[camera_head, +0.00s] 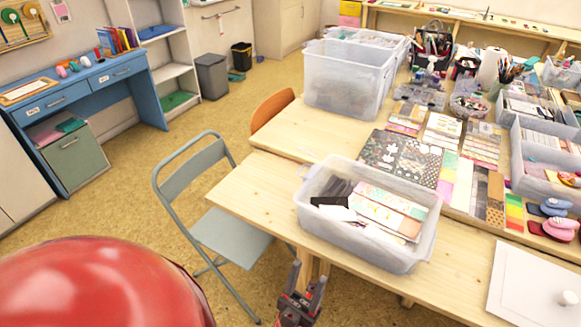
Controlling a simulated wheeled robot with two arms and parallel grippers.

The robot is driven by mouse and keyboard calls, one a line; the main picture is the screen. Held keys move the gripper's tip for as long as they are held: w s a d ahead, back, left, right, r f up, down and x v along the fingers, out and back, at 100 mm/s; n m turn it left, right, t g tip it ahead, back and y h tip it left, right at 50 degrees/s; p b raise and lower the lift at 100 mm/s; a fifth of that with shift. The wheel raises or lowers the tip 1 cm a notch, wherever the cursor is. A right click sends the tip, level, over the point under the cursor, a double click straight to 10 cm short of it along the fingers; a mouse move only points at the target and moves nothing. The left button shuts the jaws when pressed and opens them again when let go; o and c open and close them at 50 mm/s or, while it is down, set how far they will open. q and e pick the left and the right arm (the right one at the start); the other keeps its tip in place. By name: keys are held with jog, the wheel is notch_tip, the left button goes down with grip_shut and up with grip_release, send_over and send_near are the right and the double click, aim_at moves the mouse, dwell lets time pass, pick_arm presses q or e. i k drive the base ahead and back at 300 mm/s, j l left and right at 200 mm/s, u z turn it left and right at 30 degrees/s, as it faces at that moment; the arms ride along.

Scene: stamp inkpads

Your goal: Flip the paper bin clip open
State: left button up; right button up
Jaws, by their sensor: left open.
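A clear plastic bin (314,207) stands on the wooden table near its front edge. It holds paper strips (388,212), dark items and a white item, and its top looks uncovered. My right gripper is not in view.
A patterned sheet (402,157) and colored paper samples lie behind the bin. Large clear bins (345,78) stand at the back. A white board (532,285) lies at the right. A grey folding chair (228,232) stands left of the table (250,195).

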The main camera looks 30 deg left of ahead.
aim_at(313, 169)
jog(key=j, duration=0.5)
jog(key=j+z, duration=0.15)
jog(key=j, duration=0.4)
jog(key=k+j, duration=0.15)
jog(key=j, duration=0.35)
jog(key=j+z, duration=0.15)
jog(key=j, duration=0.4)
jog(key=k+j, duration=0.15)
jog(key=j, duration=0.35)
jog(key=i+z, duration=0.05)
